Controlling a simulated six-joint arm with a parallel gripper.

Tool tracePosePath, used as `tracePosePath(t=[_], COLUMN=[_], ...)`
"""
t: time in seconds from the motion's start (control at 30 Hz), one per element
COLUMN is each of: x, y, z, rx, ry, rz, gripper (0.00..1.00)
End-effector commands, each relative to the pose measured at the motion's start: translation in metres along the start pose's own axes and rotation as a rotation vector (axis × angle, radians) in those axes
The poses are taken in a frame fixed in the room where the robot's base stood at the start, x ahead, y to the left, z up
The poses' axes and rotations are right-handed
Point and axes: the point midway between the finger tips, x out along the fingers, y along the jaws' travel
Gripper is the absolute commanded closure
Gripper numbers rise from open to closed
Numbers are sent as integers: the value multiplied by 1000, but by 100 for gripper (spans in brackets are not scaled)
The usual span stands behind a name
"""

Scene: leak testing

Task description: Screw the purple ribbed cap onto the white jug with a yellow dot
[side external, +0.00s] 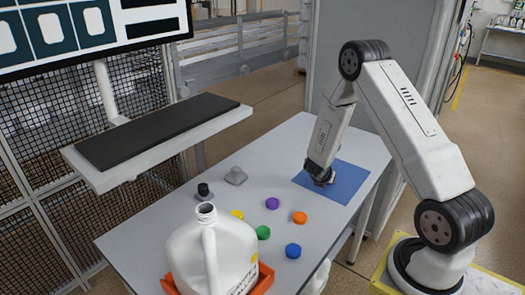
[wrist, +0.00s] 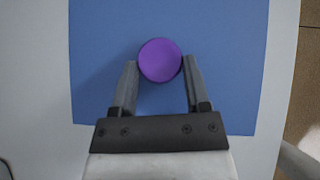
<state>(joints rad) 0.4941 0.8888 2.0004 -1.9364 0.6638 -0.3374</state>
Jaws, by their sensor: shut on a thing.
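My gripper (wrist: 160,66) is shut on a round purple cap (wrist: 159,58), with one finger on each side of it. The cap lies over the blue mat; I cannot tell whether it touches the mat, and its ribs do not show from above. In the side external view my gripper (side external: 321,180) is low over the mat and hides this cap. The white jug (side external: 190,250) stands upright at the front of the table, its neck (side external: 206,211) bare. A small yellow mark (side external: 254,256) shows at its right side. Another purple cap (side external: 272,203) lies on the table.
The jug sits in an orange tray (side external: 266,279). Yellow (side external: 237,213), green (side external: 263,232), orange (side external: 300,217) and blue (side external: 293,250) caps lie between jug and blue mat (side external: 349,184). A black-topped item (side external: 203,191) and a grey piece (side external: 236,176) stand behind. A keyboard shelf (side external: 155,140) overhangs the left.

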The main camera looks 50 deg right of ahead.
Motion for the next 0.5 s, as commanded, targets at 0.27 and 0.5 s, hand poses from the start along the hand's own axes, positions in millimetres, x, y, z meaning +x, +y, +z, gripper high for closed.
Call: tracePosePath(t=[0.27, 0.5], x=[-10, -28], y=[1, 1], z=[10, 29], rx=[2, 3], ry=[-1, -3], rz=[2, 2], gripper=[93, 93])
